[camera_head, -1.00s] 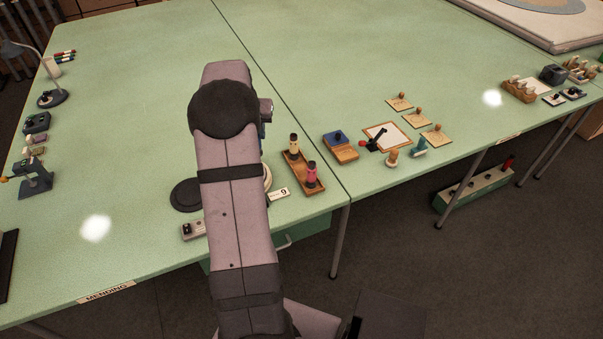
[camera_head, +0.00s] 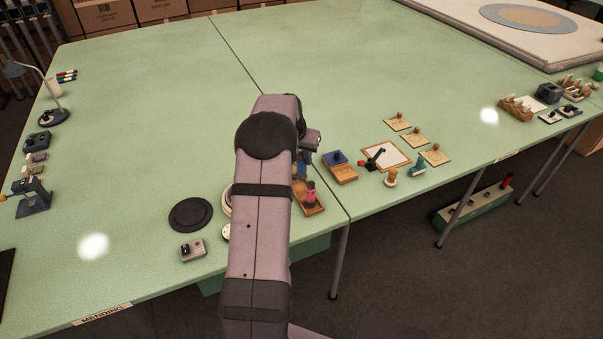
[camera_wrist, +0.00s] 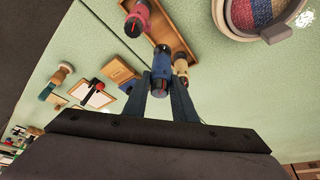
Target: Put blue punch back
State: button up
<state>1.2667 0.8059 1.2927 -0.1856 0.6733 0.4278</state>
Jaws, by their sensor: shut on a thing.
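The blue punch (camera_wrist: 161,66) is held between the two fingers of my gripper (camera_wrist: 162,88) in the wrist view. In the head view my arm hides most of the gripper, and a bit of blue shows beside it near the tray. The wooden tray (camera_wrist: 172,34) lies beyond the held punch; it also shows in the head view (camera_head: 318,209). A pink-red punch (camera_head: 310,191) stands in the tray at its near end. A cream punch (camera_wrist: 181,65) shows right beside the blue one in the wrist view. I cannot tell how high the blue punch is above the tray.
A blue-topped wooden box (camera_head: 340,168) stands just right of the tray. Further right are a framed board (camera_head: 394,155), stamps and cards. A black disc (camera_head: 191,214) and a small grey box (camera_head: 193,249) lie left of my arm. The table behind is clear.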

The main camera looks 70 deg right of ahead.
aim_at(301, 170)
jog(key=shift+f+p, duration=0.85)
jog(key=shift+f, duration=2.2)
jog(key=shift+f, duration=0.2)
jog(key=o, duration=0.9)
jog(key=shift+o, duration=0.2)
jog(key=shift+r, duration=0.15)
jog(key=shift+r, duration=0.15)
jog(key=b+v, duration=0.3)
jog(key=v, duration=0.9)
